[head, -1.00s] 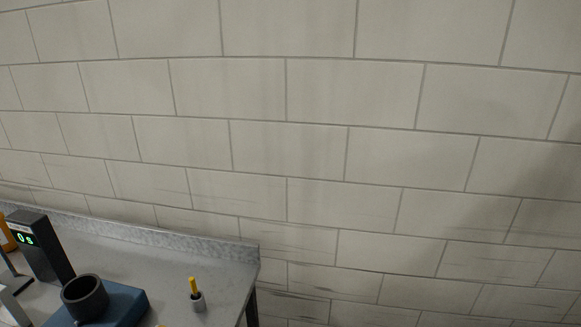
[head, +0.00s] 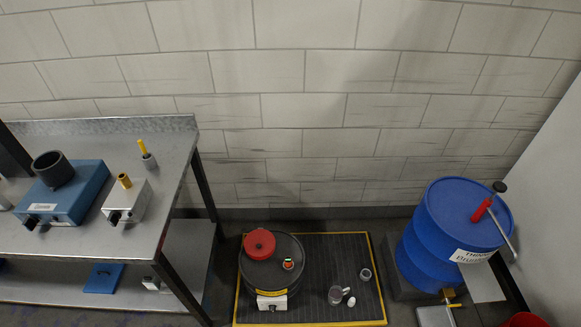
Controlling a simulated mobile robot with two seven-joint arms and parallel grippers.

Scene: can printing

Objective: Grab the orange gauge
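A thin orange-yellow stick (head: 142,147) stands upright in a small grey holder (head: 149,161) near the right end of the metal table (head: 105,139). A short orange-brown cylinder (head: 124,181) sits on top of a small white box (head: 127,203) in front of it. I cannot tell which of these two is the orange gauge. Neither of my grippers is in view.
A blue device with a black cup (head: 53,169) is at the table's left. A black drum with a red cap (head: 260,243) and glassware (head: 336,295) stand on a yellow-edged floor mat (head: 345,255). A blue barrel (head: 437,235) stands right.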

